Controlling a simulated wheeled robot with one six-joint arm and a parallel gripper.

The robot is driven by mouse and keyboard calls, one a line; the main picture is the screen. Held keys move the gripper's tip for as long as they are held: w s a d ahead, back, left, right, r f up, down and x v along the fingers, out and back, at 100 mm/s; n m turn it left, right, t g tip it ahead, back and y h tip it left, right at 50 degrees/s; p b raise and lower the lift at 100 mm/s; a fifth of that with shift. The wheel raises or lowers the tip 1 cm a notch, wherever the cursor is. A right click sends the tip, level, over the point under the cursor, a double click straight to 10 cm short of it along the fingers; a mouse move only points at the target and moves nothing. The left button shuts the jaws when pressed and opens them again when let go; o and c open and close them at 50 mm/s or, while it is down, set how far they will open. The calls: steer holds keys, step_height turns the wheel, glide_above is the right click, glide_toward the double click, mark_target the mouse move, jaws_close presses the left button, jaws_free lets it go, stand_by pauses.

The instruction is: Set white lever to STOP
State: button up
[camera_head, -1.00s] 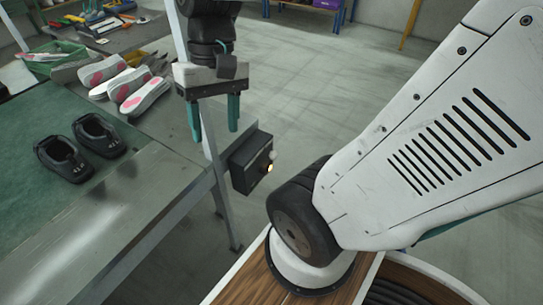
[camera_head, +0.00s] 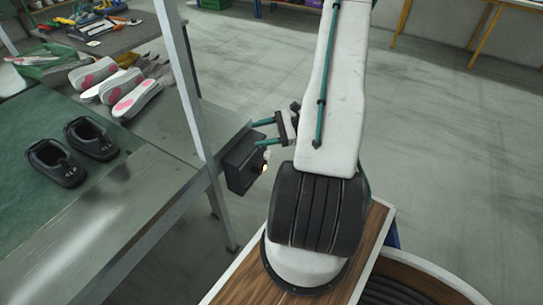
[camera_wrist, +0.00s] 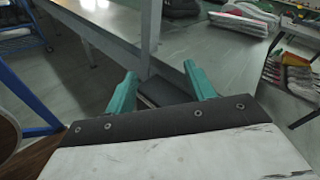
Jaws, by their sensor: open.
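A dark control box (camera_head: 240,164) is fixed at the table's edge. A small white lever knob (camera_head: 267,155) shows on its right side, above a glowing yellow light (camera_head: 265,169). The lever's setting and any STOP marking are too small to read. My gripper (camera_head: 258,134) is open, its two teal fingers pointing left just above and beside the box. No clear contact with the lever shows. In the wrist view my gripper (camera_wrist: 160,72) has its fingers spread, with the dark box (camera_wrist: 163,93) between and below them; the lever cannot be made out there.
The work table (camera_head: 130,200) holds a pair of black shoes (camera_head: 75,150) and several white-and-pink shoe parts (camera_head: 130,95). A metal post (camera_head: 181,70) rises close to the box. The floor (camera_head: 450,150) at right is open. A blue frame (camera_wrist: 25,85) stands left in the wrist view.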

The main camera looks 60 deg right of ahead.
steer(key=s+d+f+m+t+h, duration=0.3)
steer(key=s+f+m+h, duration=0.15)
steer(key=f, duration=0.25)
steer(key=s+d+f+m+t+h, duration=0.3)
steer(key=f+m+h, duration=0.15)
steer(key=f, duration=0.35)
steer(key=w+a, duration=0.1)
steer(key=w, duration=0.6)
steer(key=shift+m+y, duration=0.3)
steer(key=shift+y, duration=0.1)
